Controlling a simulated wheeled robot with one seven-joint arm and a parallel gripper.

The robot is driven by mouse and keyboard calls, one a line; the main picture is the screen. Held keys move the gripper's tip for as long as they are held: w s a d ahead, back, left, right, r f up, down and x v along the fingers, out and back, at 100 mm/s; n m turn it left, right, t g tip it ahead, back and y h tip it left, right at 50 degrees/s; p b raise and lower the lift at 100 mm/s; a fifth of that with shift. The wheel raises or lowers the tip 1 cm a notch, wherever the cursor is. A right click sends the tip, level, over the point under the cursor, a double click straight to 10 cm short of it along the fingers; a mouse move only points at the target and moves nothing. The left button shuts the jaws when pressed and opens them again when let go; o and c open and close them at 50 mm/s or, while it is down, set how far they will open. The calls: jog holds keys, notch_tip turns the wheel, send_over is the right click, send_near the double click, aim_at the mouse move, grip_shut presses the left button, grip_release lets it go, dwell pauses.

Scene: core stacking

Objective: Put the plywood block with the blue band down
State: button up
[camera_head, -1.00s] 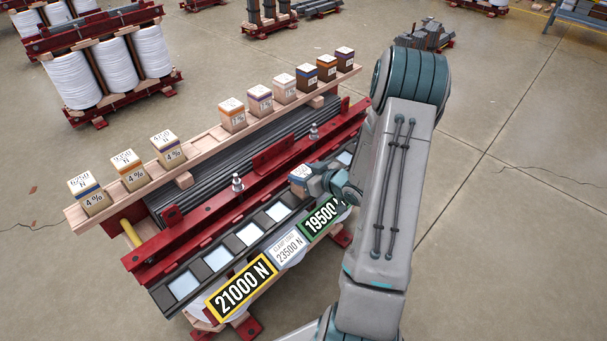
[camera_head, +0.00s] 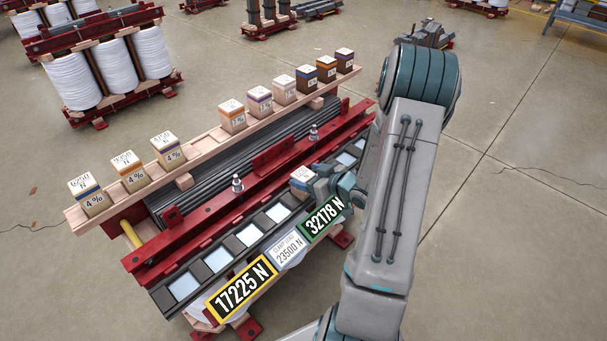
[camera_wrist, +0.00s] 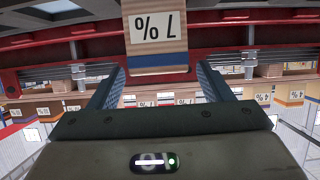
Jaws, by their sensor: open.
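A plywood block (camera_head: 301,174) with a pale top and a blue band stands by my gripper in the head view, at the right part of the row of dark and light squares. In the wrist view the block (camera_wrist: 157,28) is at the top centre, with an upside-down "7 %" label. My gripper (camera_wrist: 160,72) is open, its two fingers on either side of the block's near end. The arm comes in from the right. The block's underside is hidden, so I cannot tell how it rests.
A wooden plank (camera_head: 200,142) behind carries several marked blocks. A red beam (camera_head: 210,212) with upright bolts runs in front of it. A yellow-framed display (camera_head: 241,289) reads 17225 N, a green one (camera_head: 325,215) 32178 N, and a white plate (camera_head: 288,248) 23500 N.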

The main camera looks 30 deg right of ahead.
jog(key=v, duration=0.9)
notch_tip(320, 180, up, 9)
jog(key=a+m+g+h, duration=0.2)
jog(key=a+g+h, duration=0.1)
jog(key=g+h, duration=0.3)
jog(key=s+a+r+m+g, duration=0.1)
jog(key=s+a+r+g, duration=0.1)
jog(key=s+a, duration=0.5)
jog(key=s+a+r+m+g+y, duration=0.1)
jog(key=s+a+r, duration=0.3)
jog(key=s+a, duration=0.4)
jog(key=shift+s+a+r+g+y, duration=0.2)
jog(key=shift+s+a+g+y, duration=0.1)
jog(key=shift+a+g, duration=0.5)
